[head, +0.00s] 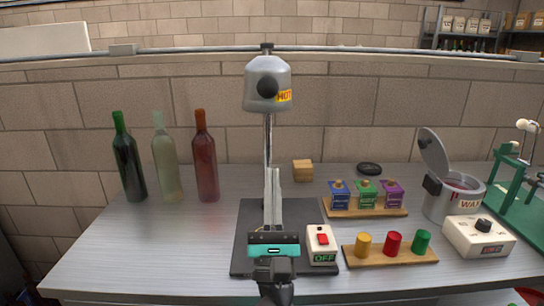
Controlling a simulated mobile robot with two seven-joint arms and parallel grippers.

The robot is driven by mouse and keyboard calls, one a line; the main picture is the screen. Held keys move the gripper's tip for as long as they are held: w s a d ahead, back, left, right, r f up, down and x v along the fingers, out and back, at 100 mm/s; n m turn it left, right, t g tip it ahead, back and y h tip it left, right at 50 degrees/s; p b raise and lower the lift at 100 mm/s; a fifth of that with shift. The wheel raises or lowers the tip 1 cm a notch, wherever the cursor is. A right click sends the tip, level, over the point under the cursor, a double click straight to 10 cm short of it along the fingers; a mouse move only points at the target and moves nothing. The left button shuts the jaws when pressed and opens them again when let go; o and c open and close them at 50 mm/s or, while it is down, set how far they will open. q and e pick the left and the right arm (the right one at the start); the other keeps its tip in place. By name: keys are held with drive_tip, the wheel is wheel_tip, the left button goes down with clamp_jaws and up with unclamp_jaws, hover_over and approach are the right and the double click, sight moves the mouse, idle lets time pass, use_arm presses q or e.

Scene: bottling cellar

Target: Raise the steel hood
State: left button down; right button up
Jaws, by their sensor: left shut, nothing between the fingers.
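The steel hood (259,92) is a grey, rounded shell with a black knob and a yellow "HOT" label. It sits high on an upright metal post (268,140), just under a thin rail. The post rises behind a dark base plate (310,221) on the bench. My left gripper (273,176) is in front of the post, over the base plate, well below the hood. Its fingers point away from me and are shut with nothing between them. It hides the lower post. My right gripper is not in view.
A switch box (321,240) reading "OFF" stands right of my left gripper. Three bottles (205,165) stand at left. Coloured tins (366,194), wax cylinders (392,243), an open wax pot (438,204) and a green press (512,190) stand at right. The bench (190,245) is clear at front left.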

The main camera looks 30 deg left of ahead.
use_arm(q)
drive_tip(key=v, duration=0.4)
drive_tip(key=shift+s+d+f+b, duration=0.1)
drive_tip(key=shift+s+f+b, duration=0.05)
drive_tip(key=shift+b, duration=0.15)
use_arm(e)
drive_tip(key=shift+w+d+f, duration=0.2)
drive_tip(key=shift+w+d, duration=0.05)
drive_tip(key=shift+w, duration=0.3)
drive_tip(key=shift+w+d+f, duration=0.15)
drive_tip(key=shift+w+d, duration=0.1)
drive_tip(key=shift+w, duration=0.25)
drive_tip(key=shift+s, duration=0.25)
